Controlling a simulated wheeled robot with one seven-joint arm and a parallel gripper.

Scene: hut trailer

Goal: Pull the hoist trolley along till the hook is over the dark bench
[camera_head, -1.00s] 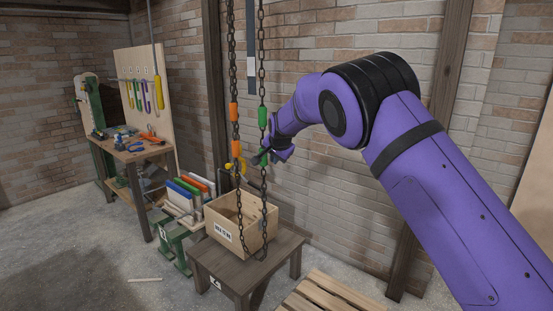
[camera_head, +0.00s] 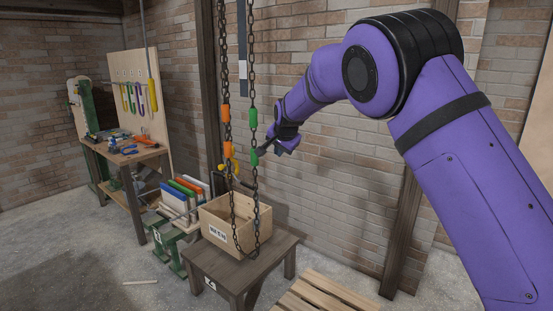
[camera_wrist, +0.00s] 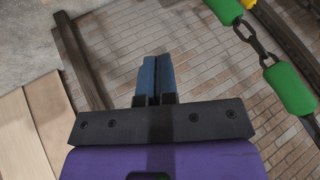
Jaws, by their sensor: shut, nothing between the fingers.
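Two long dark hoist chains hang in the middle of the head view. One has an orange sleeve (camera_head: 226,115); the other has green sleeves (camera_head: 253,118). A small yellow piece, perhaps the hook, shows partly behind the chains; I cannot tell for sure. The trolley is above the picture. A low dark bench (camera_head: 222,272) stands below, with an open wooden crate (camera_head: 216,233) on it. My gripper (camera_head: 265,150) is beside the lower green sleeve, on its right. In the wrist view its blue fingers (camera_wrist: 154,78) are shut and empty, with a green sleeve (camera_wrist: 291,88) apart to the right.
A workbench (camera_head: 128,153) with tools and a pegboard (camera_head: 135,85) stands at the left. A green stand (camera_head: 170,243) holding colourful boards is left of the crate. A slatted pallet (camera_head: 318,296) lies at front right. A brick wall and timber post (camera_head: 402,235) are behind.

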